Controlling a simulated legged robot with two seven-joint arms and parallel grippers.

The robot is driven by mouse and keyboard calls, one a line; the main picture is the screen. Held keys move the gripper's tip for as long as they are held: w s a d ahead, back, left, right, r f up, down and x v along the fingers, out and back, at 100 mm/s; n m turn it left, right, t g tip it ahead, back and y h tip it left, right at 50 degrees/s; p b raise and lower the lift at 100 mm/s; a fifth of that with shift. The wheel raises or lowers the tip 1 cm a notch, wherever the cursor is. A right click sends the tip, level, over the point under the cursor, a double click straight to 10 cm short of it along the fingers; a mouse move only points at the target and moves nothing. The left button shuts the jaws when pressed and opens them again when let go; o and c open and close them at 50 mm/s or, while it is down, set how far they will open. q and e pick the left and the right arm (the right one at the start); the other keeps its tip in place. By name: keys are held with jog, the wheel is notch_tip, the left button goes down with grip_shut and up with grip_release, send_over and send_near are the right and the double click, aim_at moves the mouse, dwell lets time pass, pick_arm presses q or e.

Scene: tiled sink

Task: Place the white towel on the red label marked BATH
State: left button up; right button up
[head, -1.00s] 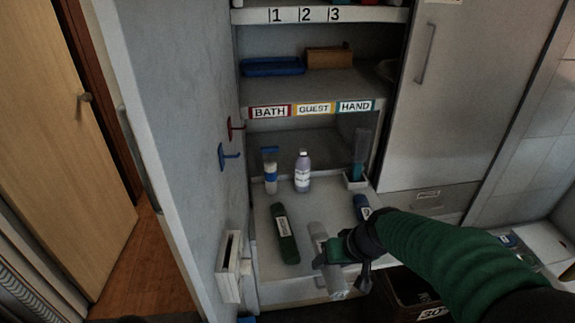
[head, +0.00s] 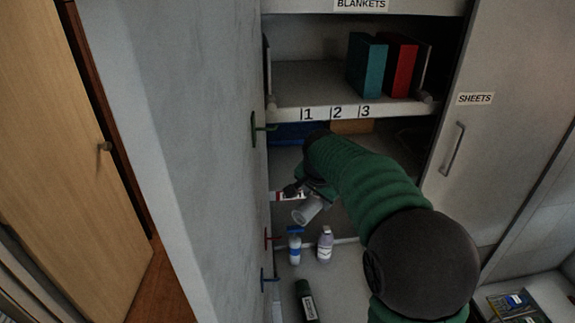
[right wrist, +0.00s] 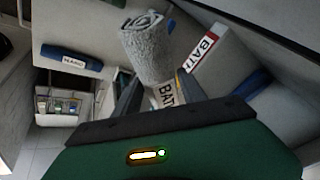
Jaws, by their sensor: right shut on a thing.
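The white towel, which looks pale grey, is rolled up in the head view (head: 308,210) and in the right wrist view (right wrist: 148,45). A band with BATH lettering shows on it in the right wrist view. My right gripper (head: 298,190) is shut around the towel, and its fingers also show in the right wrist view (right wrist: 160,93). The red label marked BATH (right wrist: 205,48) is on the shelf edge just right of the towel there. In the head view the label (head: 285,196) is mostly hidden by my gripper. My left gripper is not in view.
A blue tray (head: 295,134) and a brown box (head: 352,127) are on the shelf above the label. A cabinet side wall (head: 215,170) with hooks borders the left.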

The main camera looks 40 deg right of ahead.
jog(key=w+d+f+p, duration=0.4)
jog(key=w+d+p, duration=0.2)
jog(key=w, duration=0.4)
jog(key=shift+d+f+p, duration=0.3)
jog(key=shift+d+f, duration=0.1)
jog(key=shift+d, duration=0.25)
jog(key=o, duration=1.4)
jog(key=shift+w+a, duration=0.1)
jog(key=shift+w, duration=0.05)
jog(key=b+v, duration=0.3)
jog(key=v, duration=0.9)
